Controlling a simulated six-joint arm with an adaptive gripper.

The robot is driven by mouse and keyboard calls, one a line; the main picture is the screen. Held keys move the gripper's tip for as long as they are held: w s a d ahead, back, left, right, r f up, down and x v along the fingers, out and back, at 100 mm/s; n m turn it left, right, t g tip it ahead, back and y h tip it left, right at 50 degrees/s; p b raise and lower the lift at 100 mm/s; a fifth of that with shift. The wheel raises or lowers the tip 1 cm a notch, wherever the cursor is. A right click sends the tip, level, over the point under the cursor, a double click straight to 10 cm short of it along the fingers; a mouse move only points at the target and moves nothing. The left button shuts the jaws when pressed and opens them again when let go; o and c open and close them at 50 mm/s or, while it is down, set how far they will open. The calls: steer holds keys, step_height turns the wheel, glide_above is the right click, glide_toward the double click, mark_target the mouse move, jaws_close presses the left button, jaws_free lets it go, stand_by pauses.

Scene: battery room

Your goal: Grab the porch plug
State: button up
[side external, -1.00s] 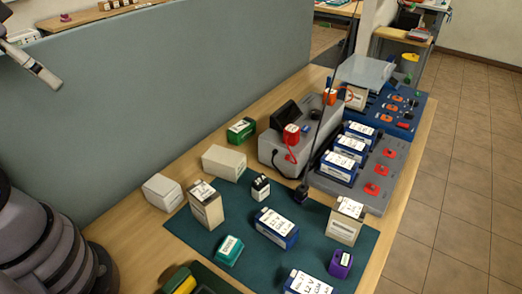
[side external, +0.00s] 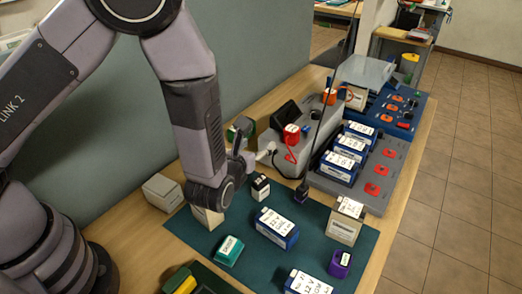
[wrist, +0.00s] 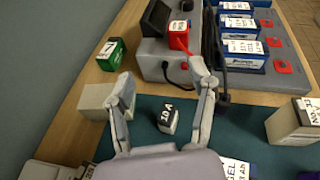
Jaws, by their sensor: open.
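No label that I can read says porch. A red plug (side external: 292,134) with a white tag sits on the grey charger, and it shows in the wrist view (wrist: 179,37) above the gap between my fingers. A dark plug (side external: 301,193) with an upright cable stands at the mat's back edge. My gripper (wrist: 163,78) is open and empty. In the side external view my gripper (side external: 254,148) hangs near the charger's left end. A small black-and-white block (wrist: 168,119) appears between the fingers in the wrist view, apart from them.
The grey charger (side external: 272,146) stands behind the teal mat (side external: 321,232). Blue batteries (side external: 277,228) stand on the mat and on a grey rack at right. A green box (wrist: 111,55) and a cream box (wrist: 95,100) are left of my fingers. A grey partition borders the bench.

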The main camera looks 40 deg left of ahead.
mark_target(300, 189)
steer(key=s+d+f+m+h, duration=0.1)
steer(key=d+f, duration=0.1)
steer(key=f, duration=0.1)
steer(key=s+d+f+m+h, duration=0.1)
steer(key=d+f+m+h, duration=0.1)
steer(key=d+f, duration=0.1)
steer(key=s+d+f+m+h, duration=0.1)
steer(key=d+f+m+h, duration=0.1)
steer(key=shift+s+d+f+g, duration=0.25)
steer(key=shift+s+f+g, duration=0.05)
steer(key=shift+f, duration=0.1)
steer(key=shift+m, duration=0.3)
steer(key=x, duration=0.8)
steer(key=shift+s+d+f, duration=0.2)
steer(key=shift+f, duration=0.05)
steer(key=shift+a+f+x, duration=0.1)
steer(key=shift+f+x, duration=0.05)
steer(key=shift+x, duration=0.85)
steer(key=shift+a+f+x, duration=0.1)
steer(key=shift+x, duration=0.85)
steer(key=shift+a+f+x, duration=0.1)
steer(key=shift+f+x, duration=0.05)
steer(key=shift+x, duration=0.85)
steer(key=shift+s, duration=0.15)
jaws_close()
